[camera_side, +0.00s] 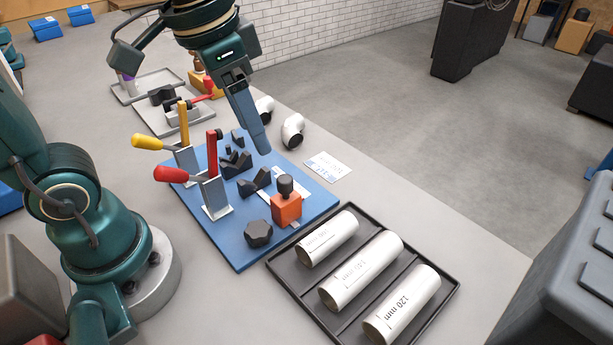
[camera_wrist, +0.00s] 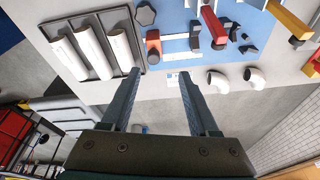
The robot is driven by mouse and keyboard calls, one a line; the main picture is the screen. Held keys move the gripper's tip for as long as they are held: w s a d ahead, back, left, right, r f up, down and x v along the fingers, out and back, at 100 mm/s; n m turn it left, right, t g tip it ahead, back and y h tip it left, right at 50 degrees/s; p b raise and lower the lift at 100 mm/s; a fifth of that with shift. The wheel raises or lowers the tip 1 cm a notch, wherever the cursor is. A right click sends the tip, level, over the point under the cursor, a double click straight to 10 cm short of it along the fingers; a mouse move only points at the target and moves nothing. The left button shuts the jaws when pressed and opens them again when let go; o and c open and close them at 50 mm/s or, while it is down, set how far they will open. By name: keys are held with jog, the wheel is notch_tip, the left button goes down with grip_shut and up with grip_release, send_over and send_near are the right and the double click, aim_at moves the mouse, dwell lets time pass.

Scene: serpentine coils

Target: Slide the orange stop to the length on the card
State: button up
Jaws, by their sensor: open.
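The orange stop (camera_side: 286,208), a block with a black knob, sits on a pale strip near the front right of the blue plate (camera_side: 243,255). It also shows in the wrist view (camera_wrist: 153,47). A white card (camera_side: 328,167) lies on the bench just off the plate's right edge; its writing is too small to read surely. My gripper (camera_side: 263,150) hangs above the plate's back right part, apart from the stop. In the wrist view my gripper's two fingers (camera_wrist: 158,76) stand wide apart with nothing between them.
Two clamps with red (camera_side: 172,174) and yellow (camera_side: 147,142) handles stand on the plate's left, beside black V-blocks (camera_side: 253,182). A black tray (camera_side: 320,325) holds three white tubes, one marked 120 mm (camera_side: 403,305). White elbows (camera_side: 292,131) lie behind the card.

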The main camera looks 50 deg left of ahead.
aim_at(285, 178)
jog(key=w+f+g, duration=0.1)
jog(key=w+f, duration=0.1)
jog(key=w+d+f+m+g, duration=0.1)
jog(key=w, duration=0.1)
jog(key=shift+d+f, duration=0.15)
jog(key=shift+f, duration=0.25)
notch_tip(285, 178, down, 2)
jog(key=shift+d+f+g, duration=0.1)
jog(key=shift+d+g, duration=0.05)
jog(key=shift+g, duration=0.25)
jog(key=shift+f, duration=2.05)
grip_shut()
